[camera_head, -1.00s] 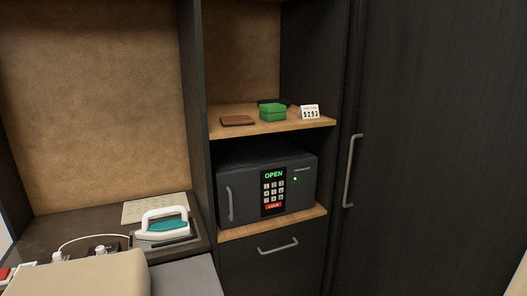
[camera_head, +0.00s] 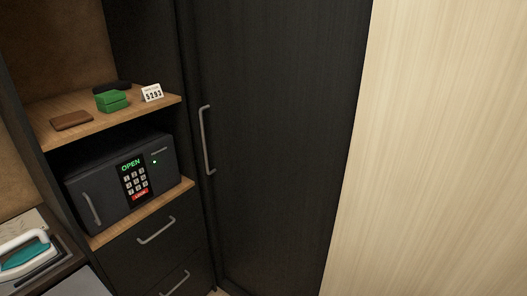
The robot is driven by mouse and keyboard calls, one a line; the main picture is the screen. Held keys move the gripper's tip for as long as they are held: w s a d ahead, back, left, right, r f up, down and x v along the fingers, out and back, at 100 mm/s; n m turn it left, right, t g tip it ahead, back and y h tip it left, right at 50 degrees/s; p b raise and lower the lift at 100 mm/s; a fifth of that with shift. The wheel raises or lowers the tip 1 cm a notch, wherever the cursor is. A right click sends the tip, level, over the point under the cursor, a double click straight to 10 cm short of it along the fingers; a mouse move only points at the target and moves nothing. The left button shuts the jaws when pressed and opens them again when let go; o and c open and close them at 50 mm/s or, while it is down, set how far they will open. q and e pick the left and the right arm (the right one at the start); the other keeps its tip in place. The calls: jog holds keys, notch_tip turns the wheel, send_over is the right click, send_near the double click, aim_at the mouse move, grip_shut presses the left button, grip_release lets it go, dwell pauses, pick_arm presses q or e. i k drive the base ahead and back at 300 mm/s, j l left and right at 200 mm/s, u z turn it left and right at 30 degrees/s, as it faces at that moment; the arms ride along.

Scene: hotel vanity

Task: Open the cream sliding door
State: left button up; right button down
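A tall cream wood-grain panel (camera_head: 440,160) fills the right side of the head view, right of the dark door. It appears to be the cream sliding door. No handle shows on the part in view, and its right, top and bottom edges are out of frame. A tall dark door (camera_head: 275,140) with a vertical metal handle (camera_head: 206,140) stands to its left. Neither of my grippers is in view.
Below is a dark safe (camera_head: 95,185) reading OPEN, above drawers (camera_head: 150,250). An iron (camera_head: 22,255) sits lower left.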

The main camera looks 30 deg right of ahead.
aim_at(433, 201)
jog(key=z, duration=2.4)
jog(key=k+l+u, duration=0.1)
jog(key=k+l, duration=0.1)
jog(key=l, duration=0.1)
